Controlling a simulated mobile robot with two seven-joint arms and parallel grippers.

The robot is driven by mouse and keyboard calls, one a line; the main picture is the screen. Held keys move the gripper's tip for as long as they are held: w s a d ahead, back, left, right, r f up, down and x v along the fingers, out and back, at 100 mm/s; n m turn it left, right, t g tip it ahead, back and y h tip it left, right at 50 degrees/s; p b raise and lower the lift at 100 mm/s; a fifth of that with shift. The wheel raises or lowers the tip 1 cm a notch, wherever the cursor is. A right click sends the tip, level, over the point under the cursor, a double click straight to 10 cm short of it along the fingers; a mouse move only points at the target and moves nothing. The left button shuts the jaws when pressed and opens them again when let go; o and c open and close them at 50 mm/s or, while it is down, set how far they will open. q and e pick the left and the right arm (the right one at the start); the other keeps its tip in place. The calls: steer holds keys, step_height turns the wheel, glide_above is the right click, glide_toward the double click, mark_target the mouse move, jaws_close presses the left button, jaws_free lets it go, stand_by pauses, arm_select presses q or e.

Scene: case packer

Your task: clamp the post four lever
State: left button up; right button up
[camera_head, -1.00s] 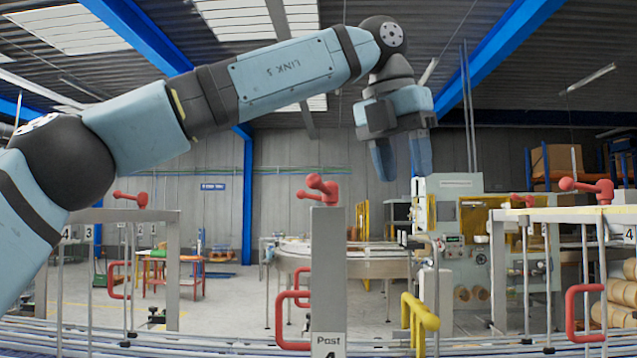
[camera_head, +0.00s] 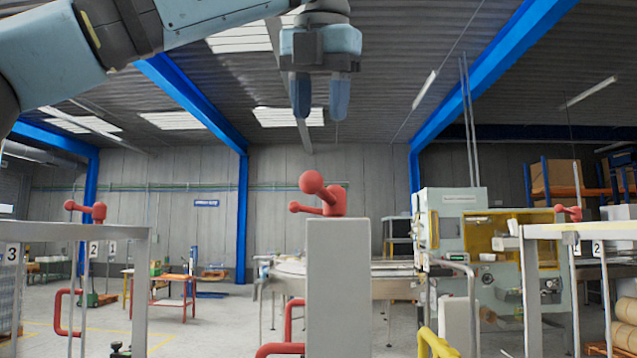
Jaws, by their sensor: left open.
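A red lever (camera_head: 322,196) with ball-shaped ends sits on top of a grey post (camera_head: 338,280) in the middle of the camera_head view. The post's label is out of the frame now; the earlier frame shows it reading Post 4. My left gripper (camera_head: 320,112) hangs above the lever with its two blue fingers pointing down. The fingers are apart and empty, with a clear gap down to the lever. My right gripper is not in view.
Other red levers stand on the left frame (camera_head: 88,211) and the right frame (camera_head: 568,212). Red handles (camera_head: 68,312) and a yellow rail (camera_head: 436,343) are lower down. A machine (camera_head: 480,240) stands behind. The air around the lever is clear.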

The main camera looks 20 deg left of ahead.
mark_target(317, 184)
arm_select(q)
steer(key=p+x, duration=0.1)
steer(key=x, duration=1)
steer(key=shift+w+a, duration=0.1)
steer(key=shift+w, duration=0.15)
jaws_close()
